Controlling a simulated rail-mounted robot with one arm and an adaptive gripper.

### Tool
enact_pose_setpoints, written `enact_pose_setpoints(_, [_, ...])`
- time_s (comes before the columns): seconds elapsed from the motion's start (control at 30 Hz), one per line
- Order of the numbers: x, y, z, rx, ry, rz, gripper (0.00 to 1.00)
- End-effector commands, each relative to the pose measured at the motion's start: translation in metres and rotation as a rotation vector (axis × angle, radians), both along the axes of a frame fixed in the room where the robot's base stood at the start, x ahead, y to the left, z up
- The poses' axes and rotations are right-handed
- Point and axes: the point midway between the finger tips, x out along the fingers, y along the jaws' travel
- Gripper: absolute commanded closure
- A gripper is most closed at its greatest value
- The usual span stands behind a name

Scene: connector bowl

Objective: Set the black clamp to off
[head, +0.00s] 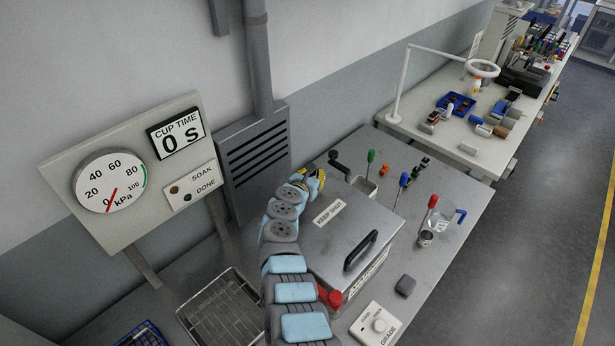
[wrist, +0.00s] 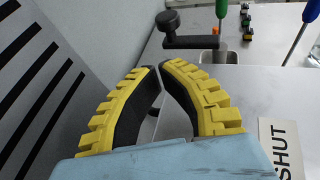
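A black clamp (head: 340,166), a dark crank-like arm with a round knob at one end, stands near the far left edge of the steel bench. In the wrist view the clamp (wrist: 205,40) lies beyond my fingertips, its knob at the left and its bar running level to the right. My gripper (head: 312,168), with yellow ridged fingers, is to the left of the clamp and apart from it. In the wrist view my gripper (wrist: 158,67) has its fingertips almost together, with nothing held between them. The clamp's lower mount is partly hidden.
A lidded steel box (head: 340,235) with a black handle stands beside my arm. Green (head: 370,156), blue (head: 403,180) and red (head: 433,201) handled tools stand right of the clamp. A grey vented cabinet (head: 255,150) is close on the left. A wire basket (head: 225,310) sits in front.

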Motion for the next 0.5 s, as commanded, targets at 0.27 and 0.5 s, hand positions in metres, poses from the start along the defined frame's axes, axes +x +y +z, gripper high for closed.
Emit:
enact_pose_setpoints(0.27, [-0.018,0.007,0.007,0.003,0.0,-0.003,1.0])
enact_pose_setpoints(0.5, [-0.032,0.012,0.013,0.008,-0.002,-0.008,1.0])
